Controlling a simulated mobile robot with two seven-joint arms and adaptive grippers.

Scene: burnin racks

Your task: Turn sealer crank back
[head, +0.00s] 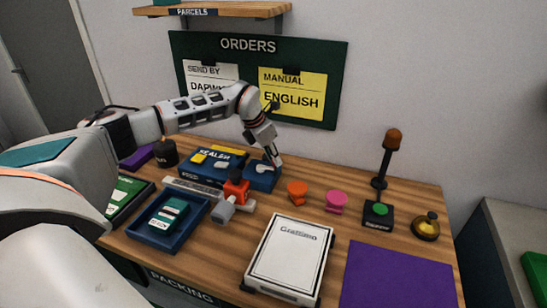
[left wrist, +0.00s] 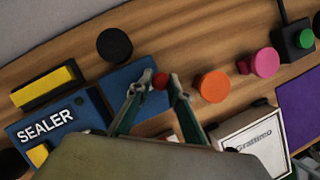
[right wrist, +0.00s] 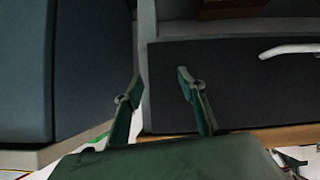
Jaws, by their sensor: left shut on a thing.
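The sealer (head: 190,172) is a blue box with yellow parts on the wooden table. It also shows at the left of the left wrist view (left wrist: 25,130). Just right of it in the head view is a smaller blue crank block (head: 260,181). My left gripper (head: 275,164) is over this block. In the left wrist view, its fingertips (left wrist: 160,85) close around the red crank knob (left wrist: 160,80). The rest of the crank is mostly hidden by the fingers. My right gripper (right wrist: 156,86) shows only in the right wrist view, fingers apart and empty.
Orange (head: 297,189) and pink (head: 337,200) stamps stand right of the crank block. A red-orange item (head: 236,187) stands in front. A white box (head: 290,253) and purple mat (head: 398,280) lie nearer. A dark panel with a white handle (right wrist: 290,50) faces my right gripper.

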